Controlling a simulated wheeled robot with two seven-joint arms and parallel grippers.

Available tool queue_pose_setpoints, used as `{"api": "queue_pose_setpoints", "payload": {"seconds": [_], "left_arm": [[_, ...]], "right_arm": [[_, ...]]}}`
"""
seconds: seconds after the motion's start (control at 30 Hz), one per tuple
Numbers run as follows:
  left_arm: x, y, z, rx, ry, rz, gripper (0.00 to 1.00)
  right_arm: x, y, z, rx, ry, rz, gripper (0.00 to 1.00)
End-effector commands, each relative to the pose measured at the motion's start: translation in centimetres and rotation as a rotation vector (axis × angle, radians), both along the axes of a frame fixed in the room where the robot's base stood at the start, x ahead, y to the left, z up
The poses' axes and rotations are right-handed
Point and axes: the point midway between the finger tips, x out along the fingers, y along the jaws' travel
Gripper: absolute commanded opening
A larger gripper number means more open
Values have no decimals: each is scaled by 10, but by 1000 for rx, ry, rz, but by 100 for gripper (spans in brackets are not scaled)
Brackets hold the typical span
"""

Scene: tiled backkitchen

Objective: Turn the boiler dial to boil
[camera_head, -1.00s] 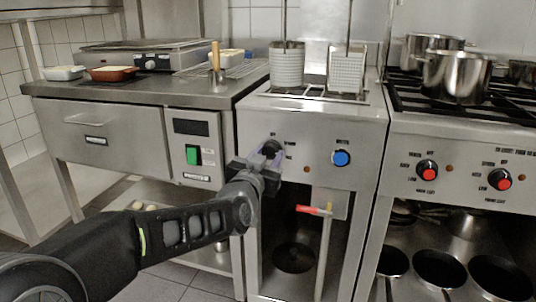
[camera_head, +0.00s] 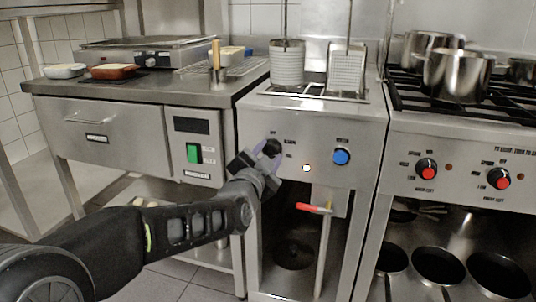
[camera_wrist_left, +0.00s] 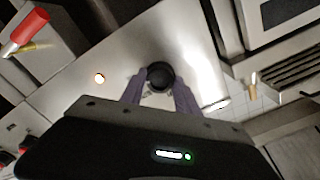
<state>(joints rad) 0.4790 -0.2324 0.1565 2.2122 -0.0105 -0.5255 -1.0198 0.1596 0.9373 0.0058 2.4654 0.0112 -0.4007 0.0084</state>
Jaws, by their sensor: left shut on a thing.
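The black boiler dial (camera_head: 271,147) is on the steel front panel of the boiler (camera_head: 318,127), left of a blue knob. Small labels stand above and to the right of the dial, too small to read surely. My left gripper (camera_head: 269,158) is at the dial from below left, tilted, its purple fingers shut on the dial's sides. In the left wrist view the round dial (camera_wrist_left: 160,77) sits between the two fingertips (camera_wrist_left: 159,84). The dial's pointer cannot be made out. The indicator light (camera_head: 306,168) right of the dial glows and shows orange-white in the wrist view (camera_wrist_left: 99,78). My right gripper is not in view.
A blue knob (camera_head: 341,157) is right of the dial. A red-handled valve (camera_head: 313,208) is on a pipe below. Two baskets (camera_head: 287,64) stand on top of the boiler. A green switch (camera_head: 193,153) is on the left counter; a stove with red knobs (camera_head: 427,169) is at right.

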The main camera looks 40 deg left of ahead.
Motion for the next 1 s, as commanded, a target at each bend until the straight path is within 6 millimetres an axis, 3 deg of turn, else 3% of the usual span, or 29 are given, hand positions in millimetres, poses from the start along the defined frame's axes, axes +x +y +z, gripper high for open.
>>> {"api": "queue_pose_setpoints", "payload": {"seconds": [0.27,0.3,0.53,0.83,1.0], "left_arm": [[0,0,0,4,2,-1,0],[0,0,0,4,2,-1,39],[0,0,0,2,1,-1,58],[-1,0,0,2,1,0,59],[-14,-5,2,3,0,-1,59]], "right_arm": [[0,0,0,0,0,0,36],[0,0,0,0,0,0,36],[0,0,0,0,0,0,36],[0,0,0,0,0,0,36],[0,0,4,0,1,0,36]]}}
